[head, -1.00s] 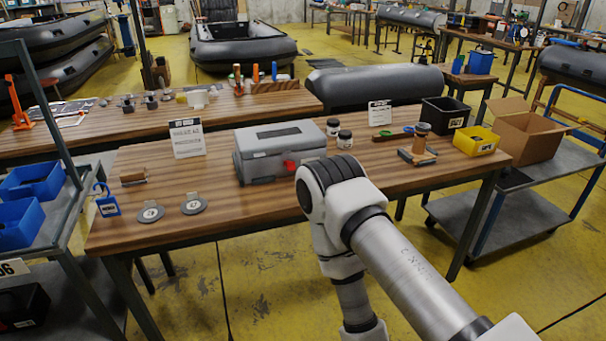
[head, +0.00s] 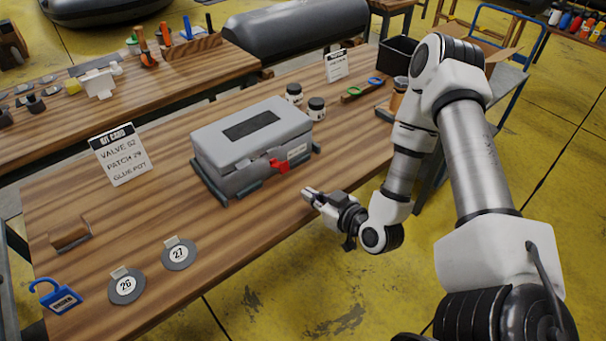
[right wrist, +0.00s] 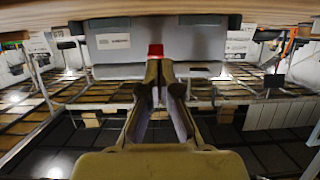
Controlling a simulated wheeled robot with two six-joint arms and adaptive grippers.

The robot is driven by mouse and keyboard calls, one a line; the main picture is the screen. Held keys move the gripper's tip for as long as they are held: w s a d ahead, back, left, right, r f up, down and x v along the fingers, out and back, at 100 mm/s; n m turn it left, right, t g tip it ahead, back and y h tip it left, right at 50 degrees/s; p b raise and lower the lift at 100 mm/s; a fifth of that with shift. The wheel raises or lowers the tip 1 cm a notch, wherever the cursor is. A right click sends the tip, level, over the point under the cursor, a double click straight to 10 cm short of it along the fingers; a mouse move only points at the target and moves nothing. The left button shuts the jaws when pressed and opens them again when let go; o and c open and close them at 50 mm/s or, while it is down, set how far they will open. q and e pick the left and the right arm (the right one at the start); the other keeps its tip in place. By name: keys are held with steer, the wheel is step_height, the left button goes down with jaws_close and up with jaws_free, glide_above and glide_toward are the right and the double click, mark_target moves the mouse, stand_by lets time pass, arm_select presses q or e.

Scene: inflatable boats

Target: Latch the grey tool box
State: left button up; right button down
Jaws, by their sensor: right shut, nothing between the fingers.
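The grey tool box (head: 225,155) stands on the wooden workbench with its lid down. A red latch (head: 279,166) sticks out on its front side; whether it is fastened I cannot tell. My right gripper (head: 308,195) is shut and empty, in front of the box at the bench's front edge, a short way from the latch. In the right wrist view the closed fingertips (right wrist: 159,66) point at the red latch (right wrist: 156,50), with the grey box front (right wrist: 120,58) behind it. My left gripper is not in view.
A white card (head: 122,155) stands left of the box. Two small jars (head: 316,108) stand close behind its right end. Round tags (head: 179,254) and a blue padlock-shaped item (head: 57,298) lie at the front left. The bench between the box and its front edge is clear.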

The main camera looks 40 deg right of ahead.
mark_target(280, 166)
steer(key=b+x, duration=0.3)
steer(key=f+b+x, duration=0.1)
steer(key=b+x, duration=0.1)
steer(key=x, duration=0.1)
steer(key=shift+s+d+b, duration=0.2)
steer(key=shift+d+b, duration=0.1)
steer(key=shift+b, duration=0.1)
steer(key=shift+w+r, duration=0.25)
steer(key=shift+w, duration=0.25)
steer(key=shift+w+r, duration=0.2)
steer(key=shift+w, duration=0.9)
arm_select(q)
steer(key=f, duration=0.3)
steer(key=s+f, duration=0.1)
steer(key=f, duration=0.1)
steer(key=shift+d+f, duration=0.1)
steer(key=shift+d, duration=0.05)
arm_select(e)
steer(key=shift+s, duration=0.1)
steer(key=shift+r, duration=0.1)
